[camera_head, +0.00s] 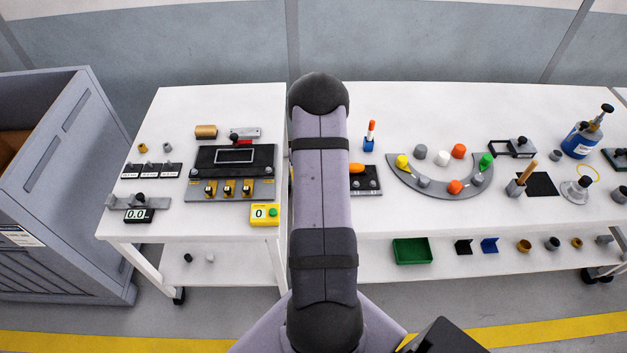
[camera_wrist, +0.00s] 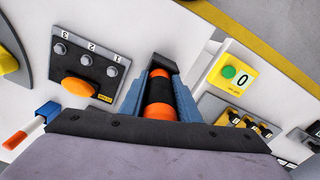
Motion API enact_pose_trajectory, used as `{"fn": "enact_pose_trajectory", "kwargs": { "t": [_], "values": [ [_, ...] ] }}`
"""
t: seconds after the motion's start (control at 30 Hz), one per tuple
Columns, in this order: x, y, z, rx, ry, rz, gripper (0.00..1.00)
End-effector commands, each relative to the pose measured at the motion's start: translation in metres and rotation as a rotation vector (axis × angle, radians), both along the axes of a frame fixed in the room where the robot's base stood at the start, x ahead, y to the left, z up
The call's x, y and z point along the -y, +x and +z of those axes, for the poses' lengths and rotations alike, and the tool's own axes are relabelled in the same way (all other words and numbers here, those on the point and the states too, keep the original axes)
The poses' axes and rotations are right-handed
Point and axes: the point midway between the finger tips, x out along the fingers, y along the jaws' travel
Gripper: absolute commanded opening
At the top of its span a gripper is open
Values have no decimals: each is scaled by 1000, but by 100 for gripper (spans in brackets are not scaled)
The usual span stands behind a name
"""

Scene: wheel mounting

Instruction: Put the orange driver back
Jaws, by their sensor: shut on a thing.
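The orange driver (camera_wrist: 159,110), a banded orange and black cylinder, sits between the two blue-grey fingers of my gripper (camera_wrist: 158,92) in the wrist view. The fingers are shut on it. A black blocky part (camera_wrist: 164,62) shows just beyond the fingertips; I cannot tell whether it belongs to the driver or lies beneath it. A dark panel (camera_wrist: 83,66) marked 1, 2, 3, with several bolts and an orange dome, lies left of the gripper. In the head view my arm hides the gripper, the driver and part of this panel (camera_head: 367,187).
A yellow box (camera_wrist: 229,74) with a green button and 0 is right of the gripper. A blue holder (camera_wrist: 47,111) with an orange-tipped stick is at left. In the head view, a curved grey tray (camera_head: 425,183) with coloured knobs is to the right. A gap separates the two tables.

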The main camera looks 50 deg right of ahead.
Motion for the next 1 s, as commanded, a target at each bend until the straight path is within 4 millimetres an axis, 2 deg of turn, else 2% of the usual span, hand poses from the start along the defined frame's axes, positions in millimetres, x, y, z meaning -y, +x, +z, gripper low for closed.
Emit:
{"fn": "enact_pose_trajectory", "kwargs": {
  "t": [0.1,0.13,0.2,0.67,0.87,1.0],
  "values": [
    [1,1,-2,1,-2,0,0],
    [0,0,-3,0,0,0,31],
    [0,0,-3,0,0,0,48],
    [0,0,3,1,0,0,48],
    [0,0,23,2,-2,0,48],
    [1,1,46,3,-3,0,48]
  ]
}}
